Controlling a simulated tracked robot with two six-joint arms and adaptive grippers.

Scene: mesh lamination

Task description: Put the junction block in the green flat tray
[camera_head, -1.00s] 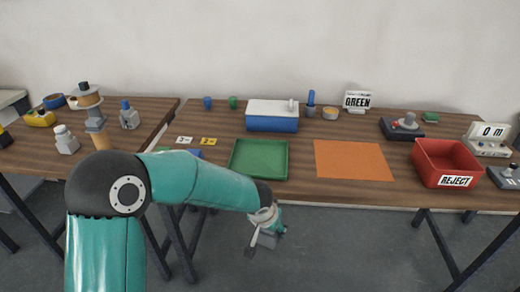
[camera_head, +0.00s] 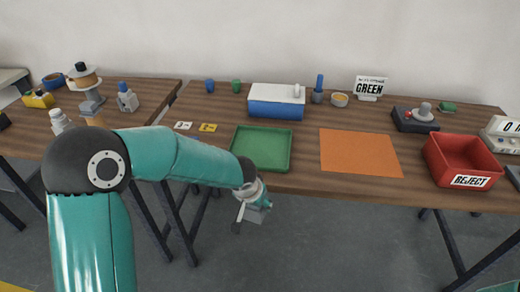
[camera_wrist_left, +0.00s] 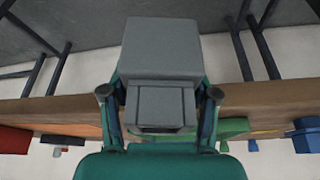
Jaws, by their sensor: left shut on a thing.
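The grey junction block (camera_wrist_left: 162,50) is between the two fingers of my left gripper (camera_wrist_left: 160,98), which is shut on it in the left wrist view. In the head view my left gripper (camera_head: 254,203) hangs in front of the table's front edge, below and just left of the green flat tray's near right corner. Only a small grey part of the block (camera_head: 256,215) shows there. The green flat tray (camera_head: 234,150) lies empty on the table near its front edge. My right gripper is not in view.
An orange mat (camera_head: 360,153) lies right of the tray, then a red REJECT bin (camera_head: 456,165). A blue box with a white lid (camera_head: 275,108) stands behind the tray. A second table (camera_head: 30,135) stands at left.

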